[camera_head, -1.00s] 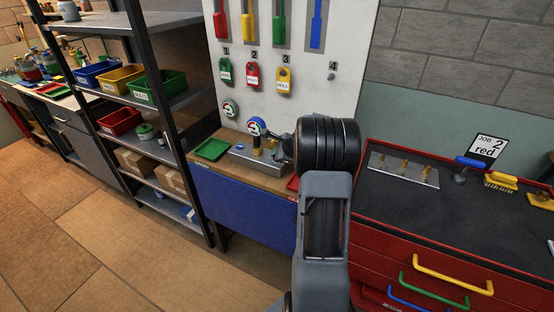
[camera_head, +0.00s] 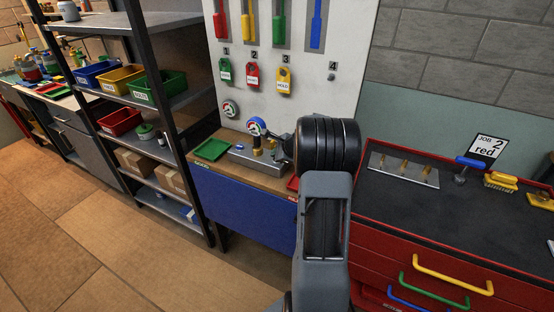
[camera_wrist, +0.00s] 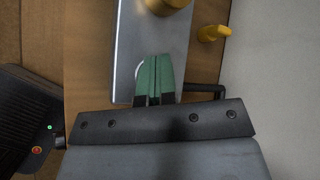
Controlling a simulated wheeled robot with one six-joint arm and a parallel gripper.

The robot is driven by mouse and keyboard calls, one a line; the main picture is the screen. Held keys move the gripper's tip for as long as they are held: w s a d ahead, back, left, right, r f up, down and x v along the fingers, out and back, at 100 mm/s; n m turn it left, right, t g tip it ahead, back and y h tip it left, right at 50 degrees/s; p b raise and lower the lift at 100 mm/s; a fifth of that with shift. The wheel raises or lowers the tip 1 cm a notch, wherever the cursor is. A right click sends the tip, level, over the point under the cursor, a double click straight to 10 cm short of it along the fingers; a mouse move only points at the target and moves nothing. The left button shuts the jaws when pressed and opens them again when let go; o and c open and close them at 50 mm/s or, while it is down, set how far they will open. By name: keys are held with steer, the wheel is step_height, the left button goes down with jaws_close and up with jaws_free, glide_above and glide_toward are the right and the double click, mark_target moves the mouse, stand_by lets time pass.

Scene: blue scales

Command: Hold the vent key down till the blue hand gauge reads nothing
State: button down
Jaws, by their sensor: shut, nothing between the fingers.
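The blue-rimmed gauge (camera_head: 256,126) stands on a grey metal block (camera_head: 262,163) on the wooden bench top. Its face shows coloured zones, but the needle is too small to read. In the wrist view, the green fingers of my gripper (camera_wrist: 154,82) are shut and empty over the same metal block (camera_wrist: 124,50). A pale curved rim (camera_wrist: 138,72) shows just left of the fingertips. It may be the vent key's edge; the rest is hidden under the fingers. I cannot tell whether the fingers touch or press it. A brass fitting (camera_wrist: 165,4) lies beyond the fingertips.
A green tray (camera_head: 211,149) lies left of the block, and a red tray (camera_head: 293,184) is partly hidden by my arm. A yellow part (camera_wrist: 214,33) sticks out near the panel. A second round gauge (camera_head: 230,108) hangs on the white board (camera_head: 305,95). A red tool cabinet (camera_head: 380,240) stands right.

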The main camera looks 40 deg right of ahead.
mark_target(257, 136)
steer(key=shift+r, duration=0.15)
steer(key=shift+r+p, duration=0.65)
steer(key=shift+r, duration=0.05)
steer(key=shift+r, duration=0.1)
step_height(257, 136, up, 5)
steer(key=p, duration=0.4)
stand_by(0.7)
